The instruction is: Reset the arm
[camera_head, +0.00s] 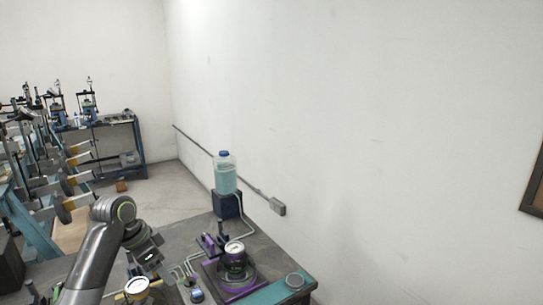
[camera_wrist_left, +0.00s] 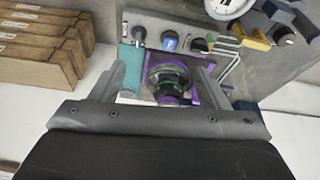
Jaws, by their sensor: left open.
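My left arm comes in from the lower left in the head view, with the left gripper (camera_head: 148,257) over the near part of the grey workbench (camera_head: 262,247). In the left wrist view the two fingers of my left gripper (camera_wrist_left: 158,80) stand apart and hold nothing. A purple and black device (camera_wrist_left: 168,80) shows beyond and between them, apart from the fingers as far as I can tell. The head view has a purple-based device with a round dial (camera_head: 234,248) to the right of my gripper. My right gripper is not in view.
A bottle of teal liquid (camera_head: 225,175) stands on a dark block (camera_head: 227,204) by the wall. A teal strip (camera_head: 270,296) edges the bench. A white dial (camera_head: 137,286) is close to my arm. Stacked brown boxes (camera_wrist_left: 40,50) show in the wrist view.

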